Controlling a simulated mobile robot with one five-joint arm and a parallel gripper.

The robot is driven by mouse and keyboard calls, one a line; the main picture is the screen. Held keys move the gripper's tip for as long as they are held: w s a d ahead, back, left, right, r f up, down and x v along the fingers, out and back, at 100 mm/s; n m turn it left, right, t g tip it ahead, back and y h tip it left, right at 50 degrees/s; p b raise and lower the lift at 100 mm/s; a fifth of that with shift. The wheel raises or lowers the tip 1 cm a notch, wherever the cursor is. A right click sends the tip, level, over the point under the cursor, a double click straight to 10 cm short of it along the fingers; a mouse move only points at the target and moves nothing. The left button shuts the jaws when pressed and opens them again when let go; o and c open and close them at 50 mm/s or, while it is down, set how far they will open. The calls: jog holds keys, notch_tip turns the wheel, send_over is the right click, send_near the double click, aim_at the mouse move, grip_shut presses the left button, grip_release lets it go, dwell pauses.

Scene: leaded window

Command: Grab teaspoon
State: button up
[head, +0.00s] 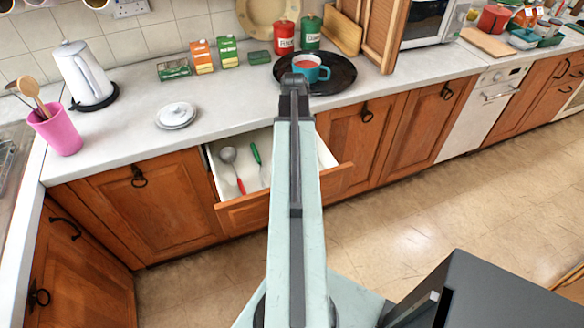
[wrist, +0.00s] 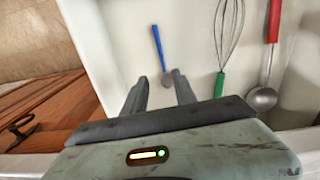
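The teaspoon (wrist: 157,42) has a blue handle and a small metal bowl. In the wrist view it lies in an open white drawer (wrist: 88,45), handle pointing away from me. My gripper (wrist: 160,77) is open, with its two dark fingers apart near the spoon's bowl end. The bowl shows between the fingertips, and I cannot tell how far above it they are. In the head view the drawer front (head: 238,214) shows, but my arm hides the teaspoon and the gripper's fingers cannot be made out.
A whisk (wrist: 221,82) with a green handle and a ladle (wrist: 262,98) with a red handle lie right of the teaspoon. The drawer's side wall stands close on the left.

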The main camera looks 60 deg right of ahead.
jog(key=f+b, duration=0.8)
jog(key=shift+w+a, duration=0.15)
jog(key=shift+a, duration=0.1)
jog(key=shift+r, duration=0.15)
grip_shut()
